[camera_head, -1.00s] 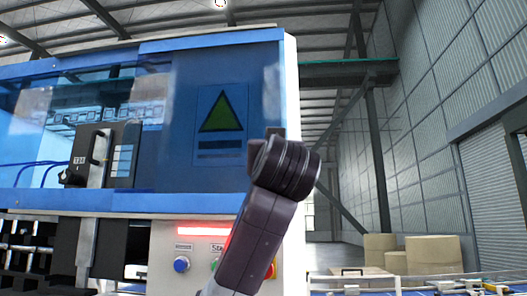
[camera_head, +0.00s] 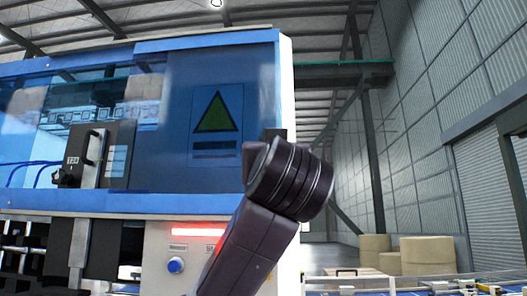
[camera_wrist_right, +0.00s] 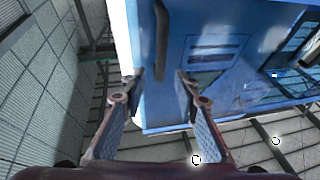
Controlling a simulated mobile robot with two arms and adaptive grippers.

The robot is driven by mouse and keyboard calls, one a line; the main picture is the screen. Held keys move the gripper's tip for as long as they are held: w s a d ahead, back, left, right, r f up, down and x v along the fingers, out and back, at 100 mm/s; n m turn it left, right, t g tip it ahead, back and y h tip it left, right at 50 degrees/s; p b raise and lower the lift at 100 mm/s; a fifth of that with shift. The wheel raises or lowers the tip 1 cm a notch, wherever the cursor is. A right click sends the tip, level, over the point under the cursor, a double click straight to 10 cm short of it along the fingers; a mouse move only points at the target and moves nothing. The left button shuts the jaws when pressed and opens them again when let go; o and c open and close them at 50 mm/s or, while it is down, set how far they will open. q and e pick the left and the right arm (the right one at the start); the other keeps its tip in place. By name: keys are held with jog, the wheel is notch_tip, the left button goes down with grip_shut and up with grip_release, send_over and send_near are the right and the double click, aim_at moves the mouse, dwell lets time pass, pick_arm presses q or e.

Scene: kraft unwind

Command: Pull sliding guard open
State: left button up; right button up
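The sliding guard (camera_head: 180,130) is a blue see-through panel with a green triangle sign (camera_head: 212,112) on the front of the machine. In the right wrist view the guard (camera_wrist_right: 215,25) fills the upper middle, with a dark bar handle (camera_wrist_right: 161,45) near its edge. My right gripper (camera_wrist_right: 160,76) is open, with its fingers on either side of the handle's line; the handle's near end shows between and just beyond the fingertips. I cannot tell whether they touch it. In the head view my right wrist hides most of this gripper and the handle. My left gripper is not in view.
A black latch-like unit (camera_head: 100,155) with a grip sits on the machine's left part. A blue button (camera_head: 176,265) and a red light strip (camera_head: 197,232) are below the guard. Brown rolls (camera_head: 428,255) stand behind at right. Open floor space shows right of the machine.

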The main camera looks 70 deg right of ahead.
jog(key=v, duration=0.5)
jog(key=shift+s+a+f, duration=0.1)
jog(key=shift+s+a, duration=0.05)
jog(key=shift+a, duration=0.05)
dwell(0.4)
